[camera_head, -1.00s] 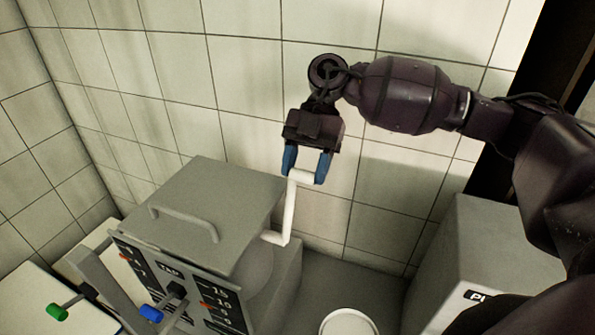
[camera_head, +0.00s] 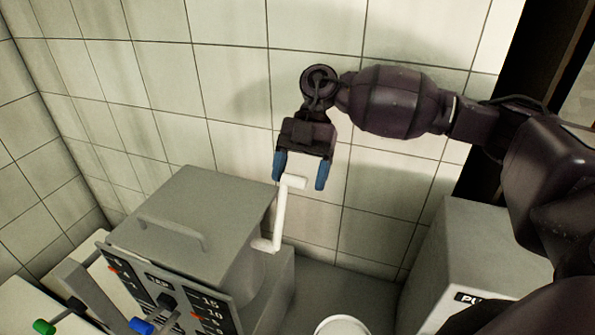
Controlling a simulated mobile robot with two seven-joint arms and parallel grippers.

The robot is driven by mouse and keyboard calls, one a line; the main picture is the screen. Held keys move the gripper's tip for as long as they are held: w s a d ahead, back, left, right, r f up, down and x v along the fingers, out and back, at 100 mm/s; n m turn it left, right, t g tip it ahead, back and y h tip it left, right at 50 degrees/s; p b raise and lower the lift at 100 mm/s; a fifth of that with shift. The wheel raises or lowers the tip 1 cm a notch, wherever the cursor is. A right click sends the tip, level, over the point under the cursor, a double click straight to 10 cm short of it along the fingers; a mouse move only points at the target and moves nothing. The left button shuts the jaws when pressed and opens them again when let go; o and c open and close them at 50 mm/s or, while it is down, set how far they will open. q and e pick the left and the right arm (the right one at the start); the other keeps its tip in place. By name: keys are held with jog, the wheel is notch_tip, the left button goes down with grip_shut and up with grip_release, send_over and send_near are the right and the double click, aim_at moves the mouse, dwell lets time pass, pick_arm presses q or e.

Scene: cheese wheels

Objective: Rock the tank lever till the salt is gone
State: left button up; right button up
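The tank (camera_head: 195,215) is a grey box with a lid handle on top, at lower left. Its white cranked lever (camera_head: 280,215) comes out of the right side and rises to a short horizontal grip at the top. My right gripper (camera_head: 302,186) points down over the lever's top. Its two blue fingers are apart, with the white grip end between them and a gap visible beside the right finger. No salt can be seen. My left gripper is not in view.
The front panel (camera_head: 165,295) carries number scales, with a blue knob (camera_head: 141,325) and a green knob (camera_head: 44,327) on levers. A white round container (camera_head: 341,326) stands at the bottom, and a grey labelled box (camera_head: 475,255) at right. A tiled wall is close behind.

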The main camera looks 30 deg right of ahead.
jog(key=shift+a+r, duration=0.15)
jog(key=shift+a, duration=0.05)
jog(key=shift+r, duration=0.15)
notch_tip(320, 180, up, 20)
jog(key=shift+f+b, duration=0.2)
jog(key=shift+b, duration=0.2)
dwell(1.4)
